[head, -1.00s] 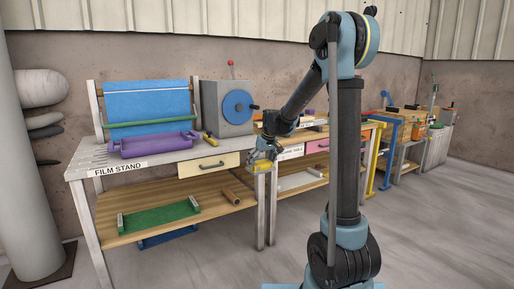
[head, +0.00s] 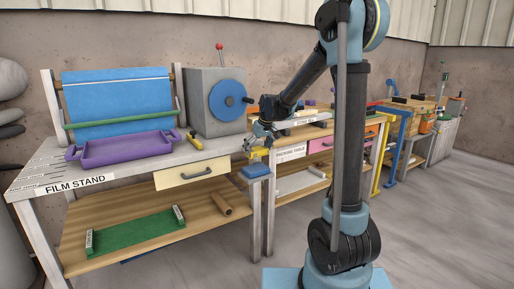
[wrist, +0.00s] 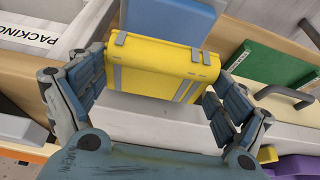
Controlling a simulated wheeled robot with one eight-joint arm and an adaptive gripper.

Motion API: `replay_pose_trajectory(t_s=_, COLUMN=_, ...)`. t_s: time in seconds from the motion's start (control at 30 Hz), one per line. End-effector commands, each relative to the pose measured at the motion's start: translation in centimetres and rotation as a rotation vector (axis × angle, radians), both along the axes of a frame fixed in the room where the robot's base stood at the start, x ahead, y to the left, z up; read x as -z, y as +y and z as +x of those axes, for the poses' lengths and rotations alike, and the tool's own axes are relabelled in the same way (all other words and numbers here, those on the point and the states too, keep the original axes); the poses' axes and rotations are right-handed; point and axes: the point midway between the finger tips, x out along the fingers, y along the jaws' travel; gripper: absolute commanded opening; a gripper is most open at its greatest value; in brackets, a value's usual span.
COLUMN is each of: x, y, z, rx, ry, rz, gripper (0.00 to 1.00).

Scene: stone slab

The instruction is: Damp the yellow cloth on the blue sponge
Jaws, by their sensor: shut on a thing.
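The yellow cloth (wrist: 150,68), a block-like piece with grey strips, is between the fingers of my gripper (wrist: 168,50) in the wrist view. My gripper is shut on it. In the head view my gripper (head: 258,144) holds the cloth (head: 258,153) at the front right corner of the film stand bench. The blue sponge (head: 256,171) lies at that corner, just below the cloth. It also shows in the wrist view (wrist: 172,18), partly hidden behind the cloth. Whether cloth and sponge touch is hard to tell.
A purple tray (head: 127,149), a blue sheet on a rack (head: 117,100) and a grey box with a blue wheel (head: 217,102) stand on the film stand bench (head: 113,176). A green tray (head: 135,230) lies on its shelf. Another bench (head: 318,143) adjoins right.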

Motion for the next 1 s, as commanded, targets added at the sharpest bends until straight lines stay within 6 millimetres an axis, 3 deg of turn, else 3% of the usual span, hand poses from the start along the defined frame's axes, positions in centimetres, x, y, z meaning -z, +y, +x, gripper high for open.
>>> replay_pose_trajectory(t_s=0.17, x=0.5, y=0.4, z=-0.1, rx=-0.004, ry=0.0, rz=0.0, gripper=0.72)
replay_pose_trajectory(t_s=0.7, x=5.1, y=0.4, z=-0.1, rx=-0.005, ry=0.0, rz=0.0, gripper=0.72)
replay_pose_trajectory(t_s=1.0, x=6.0, y=0.3, z=-0.1, rx=-0.004, ry=0.0, rz=0.0, gripper=0.72)
